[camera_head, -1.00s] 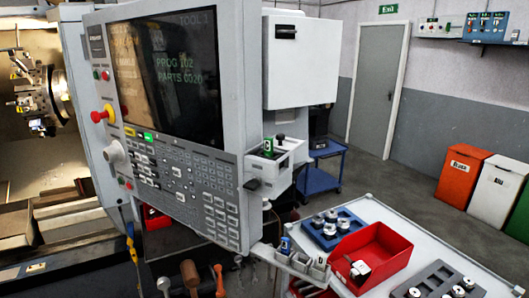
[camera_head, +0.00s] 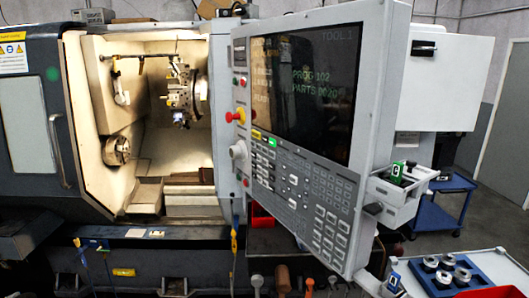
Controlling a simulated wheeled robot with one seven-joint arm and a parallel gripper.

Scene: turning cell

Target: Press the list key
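The control panel (camera_head: 388,125) of the lathe hangs at centre right, turned at an angle to me. Its dark screen (camera_head: 305,90) shows text, including PROG 102, PARTS 0020 and TOOL 1. Below the screen is a keypad (camera_head: 300,196) with rows of small grey and white keys, plus one yellow key (camera_head: 256,134) and one green lit key (camera_head: 272,142). The key labels are too small to read, so I cannot tell which one is the list key. My gripper is not in view.
A red emergency knob (camera_head: 236,116) and a grey dial (camera_head: 238,150) stick out at the panel's left edge. The open lathe chamber (camera_head: 130,120) lies left. A small tray (camera_head: 405,195), a blue cart (camera_head: 440,213) and a parts table (camera_head: 500,265) stand right.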

